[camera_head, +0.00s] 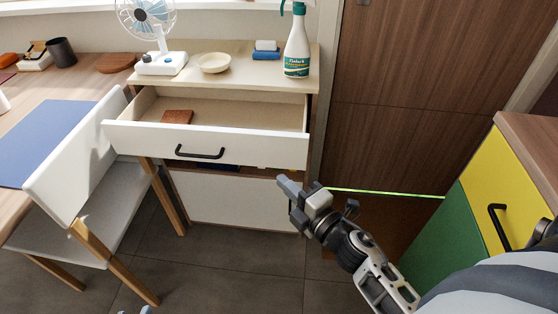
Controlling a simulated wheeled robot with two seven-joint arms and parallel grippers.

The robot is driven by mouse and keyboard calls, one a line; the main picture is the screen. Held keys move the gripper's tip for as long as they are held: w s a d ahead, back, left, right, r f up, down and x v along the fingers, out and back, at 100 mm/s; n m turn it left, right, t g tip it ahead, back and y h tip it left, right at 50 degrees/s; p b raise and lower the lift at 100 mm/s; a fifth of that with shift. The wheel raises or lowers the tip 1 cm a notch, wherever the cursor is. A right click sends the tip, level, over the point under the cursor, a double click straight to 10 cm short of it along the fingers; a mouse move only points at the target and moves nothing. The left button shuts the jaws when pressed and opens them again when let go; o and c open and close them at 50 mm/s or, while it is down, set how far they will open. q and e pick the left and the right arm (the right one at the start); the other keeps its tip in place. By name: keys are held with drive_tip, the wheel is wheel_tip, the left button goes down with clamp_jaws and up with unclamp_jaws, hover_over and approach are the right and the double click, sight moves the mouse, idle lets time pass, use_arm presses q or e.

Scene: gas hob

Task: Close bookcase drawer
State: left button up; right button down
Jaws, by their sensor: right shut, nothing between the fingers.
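The bookcase drawer (240,145) is pulled out below the top of the bookcase (205,70). It has a white front with a black bar handle (200,153), and a brown item (177,117) lies inside it. My right gripper (284,182) is shut and empty. In the picture it shows just below the right end of the drawer front and appears apart from it. My left gripper is not clearly in view; only a small pale tip shows at the bottom edge.
On the bookcase stand a fan (160,62), a bowl (214,63) and a spray bottle (297,45). A white chair (85,150) stands close to the drawer's left end. A yellow and green cabinet (450,235) is on the right. Floor (220,270) shows in front.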

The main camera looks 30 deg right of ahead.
use_arm(q)
drive_tip(key=shift+r, duration=0.1)
use_arm(e)
drive_tip(key=shift+w+d, duration=0.25)
drive_tip(key=shift+w, duration=0.9)
drive_tip(key=shift+w+d, duration=0.3)
drive_tip(key=shift+w, duration=0.85)
drive_tip(key=shift+w+d, duration=0.25)
drive_tip(key=shift+w, duration=0.9)
